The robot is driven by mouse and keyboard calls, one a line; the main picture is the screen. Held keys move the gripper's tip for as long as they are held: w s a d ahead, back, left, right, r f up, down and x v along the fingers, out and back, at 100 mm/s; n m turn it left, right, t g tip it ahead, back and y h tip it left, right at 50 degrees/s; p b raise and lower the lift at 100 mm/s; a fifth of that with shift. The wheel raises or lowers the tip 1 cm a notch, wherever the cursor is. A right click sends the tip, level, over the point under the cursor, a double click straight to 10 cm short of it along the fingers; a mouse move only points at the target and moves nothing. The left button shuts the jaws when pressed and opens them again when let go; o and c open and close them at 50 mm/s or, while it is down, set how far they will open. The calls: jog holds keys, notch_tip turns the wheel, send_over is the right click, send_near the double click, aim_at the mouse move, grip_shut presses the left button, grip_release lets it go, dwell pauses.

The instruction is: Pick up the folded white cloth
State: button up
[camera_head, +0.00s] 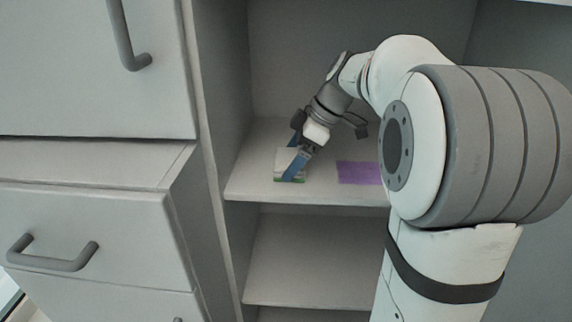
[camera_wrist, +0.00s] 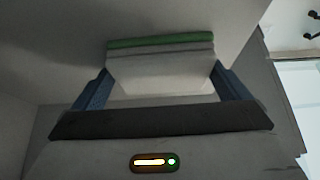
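The folded white cloth (camera_head: 283,158) lies on the upper shelf board, on top of a green layer (camera_head: 291,181) whose edge shows. In the wrist view the white cloth (camera_wrist: 160,72) fills the space between my fingers, with the green edge (camera_wrist: 160,41) at its far side. My gripper (camera_head: 295,163) is low over the shelf at the cloth, and one blue finger crosses in front of it. In the wrist view my gripper (camera_wrist: 161,78) has its blue fingers wide apart, one on each side of the cloth. I cannot tell whether they touch it.
A purple cloth (camera_head: 360,172) lies flat on the same shelf (camera_head: 250,186), right of the white cloth. The cabinet's side wall (camera_head: 222,90) stands close on the left. A lower shelf (camera_head: 305,262) is empty. Drawers with grey handles (camera_head: 55,255) are at the left.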

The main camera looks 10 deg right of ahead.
aim_at(284, 159)
jog(key=c, duration=0.5)
jog(key=shift+c, duration=0.2)
jog(key=shift+r+p, duration=0.3)
jog(key=shift+r, duration=0.3)
jog(key=shift+s+r+p, duration=0.2)
jog(key=shift+s+r, duration=0.05)
jog(key=shift+r, duration=0.35)
jog(key=shift+s+r+p, duration=0.2)
jog(key=shift+s+r, duration=0.05)
jog(key=shift+r, duration=0.35)
jog(key=s+p, duration=0.1)
jog(key=s, duration=1.6)
jog(key=o, duration=0.4)
jog(key=c, duration=0.3)
